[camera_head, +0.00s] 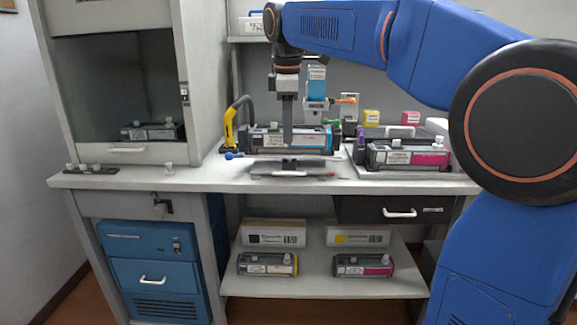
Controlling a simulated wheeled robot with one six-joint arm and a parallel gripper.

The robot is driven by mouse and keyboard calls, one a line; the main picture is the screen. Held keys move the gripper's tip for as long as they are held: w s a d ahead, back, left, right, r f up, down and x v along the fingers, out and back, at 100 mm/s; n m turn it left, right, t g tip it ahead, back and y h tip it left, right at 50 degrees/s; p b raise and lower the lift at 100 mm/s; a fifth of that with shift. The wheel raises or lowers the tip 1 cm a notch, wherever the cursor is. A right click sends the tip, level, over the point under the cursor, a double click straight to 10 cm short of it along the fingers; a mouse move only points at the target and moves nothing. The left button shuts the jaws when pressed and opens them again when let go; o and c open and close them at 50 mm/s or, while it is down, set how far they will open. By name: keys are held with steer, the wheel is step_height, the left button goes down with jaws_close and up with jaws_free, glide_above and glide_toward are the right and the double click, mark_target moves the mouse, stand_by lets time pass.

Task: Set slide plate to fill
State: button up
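My gripper (288,142) points straight down over the filling station in the middle of the worktop. Its fingers look edge-on, so I cannot tell whether they are open or shut. A dark cartridge with a white and cyan label (262,140) lies in the station behind the fingers, and they hide part of it. In front sits a low dark plate (290,170), probably the slide plate, with a red tip at its right end. A blue knob (232,156) sticks out at the left. I cannot read a fill mark or tell the plate's setting, or whether the fingers touch anything.
A yellow-black hose (232,122) stands left of the station. A cyan bottle (316,80) and orange nozzle (345,100) are close right of my gripper. A magenta-labelled cartridge (432,158) sits on a tray at right. An open-fronted cabinet (125,153) stands left. The front worktop strip is mostly clear.

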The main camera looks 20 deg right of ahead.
mark_target(288, 174)
steer(key=f, duration=0.3)
steer(key=w+f, duration=0.1)
steer(key=f, duration=0.3)
steer(key=w+f, duration=0.1)
steer(key=f, duration=0.3)
steer(key=shift+d+f, duration=0.2)
steer(key=shift+d, duration=0.1)
jaws_close()
